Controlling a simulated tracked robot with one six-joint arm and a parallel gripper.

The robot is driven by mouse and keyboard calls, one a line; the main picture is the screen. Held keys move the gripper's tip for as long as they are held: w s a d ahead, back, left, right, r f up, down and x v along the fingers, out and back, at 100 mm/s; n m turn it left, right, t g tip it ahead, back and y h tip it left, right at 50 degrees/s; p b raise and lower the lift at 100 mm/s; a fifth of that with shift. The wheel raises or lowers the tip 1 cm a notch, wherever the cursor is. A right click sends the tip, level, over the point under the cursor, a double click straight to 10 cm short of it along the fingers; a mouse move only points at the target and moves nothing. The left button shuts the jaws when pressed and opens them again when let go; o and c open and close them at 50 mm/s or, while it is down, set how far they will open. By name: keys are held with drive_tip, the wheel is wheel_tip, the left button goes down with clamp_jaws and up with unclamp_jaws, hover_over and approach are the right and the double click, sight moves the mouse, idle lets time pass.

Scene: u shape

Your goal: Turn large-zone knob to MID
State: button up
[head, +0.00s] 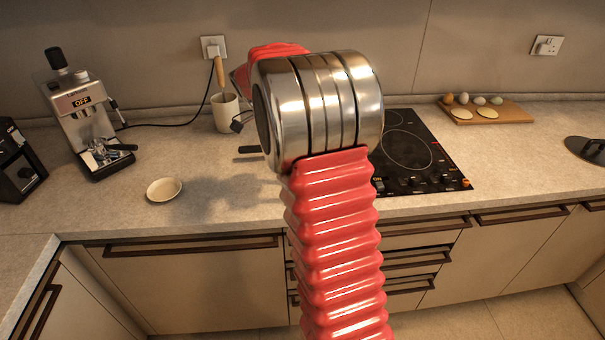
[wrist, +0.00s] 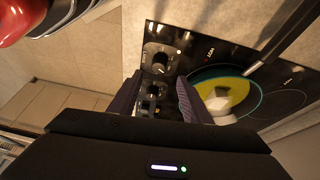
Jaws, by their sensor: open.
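The black cooktop (head: 453,174) is set in the counter to the right of my arm in the head view, with knobs along its front edge. The cooktop also fills the upper right of the wrist view (wrist: 205,50). There, a nearer knob (wrist: 160,62) and smaller-looking dark knobs (wrist: 150,91) stand in a row. My gripper (wrist: 160,77) is open, its two dark fingers on either side of this row. I cannot tell whether they touch a knob, which knob is the large-zone one, or its setting. In the head view my arm hides my gripper.
A pan-like round thing with a yellow-green inside (wrist: 238,75) and a long dark handle lies on the cooktop beside my right finger. A coffee machine (head: 85,115), a mug (head: 225,113), a small dish (head: 164,190) and a wooden board with eggs (head: 515,113) stand on the counter.

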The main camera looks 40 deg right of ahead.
drive_tip(key=v, duration=0.6)
drive_tip(key=shift+f, duration=0.1)
idle(0.5)
drive_tip(key=s+a+f+n+t+y, duration=0.15)
drive_tip(key=s+a+f+n, duration=0.25)
drive_tip(key=a+n, duration=0.75)
drive_tip(key=s+a+r+n+t+y, duration=0.1)
drive_tip(key=s+a+r+n+t, duration=0.1)
drive_tip(key=s+a+n, duration=0.4)
drive_tip(key=s+a+r+n+t+y, duration=0.1)
drive_tip(key=s+a+r+n+t, duration=0.2)
drive_tip(key=s+a, duration=0.6)
drive_tip(key=s+n+t, duration=0.1)
drive_tip(key=n+t, duration=0.1)
drive_tip(key=n, duration=0.1)
drive_tip(key=shift+s+a, duration=0.3)
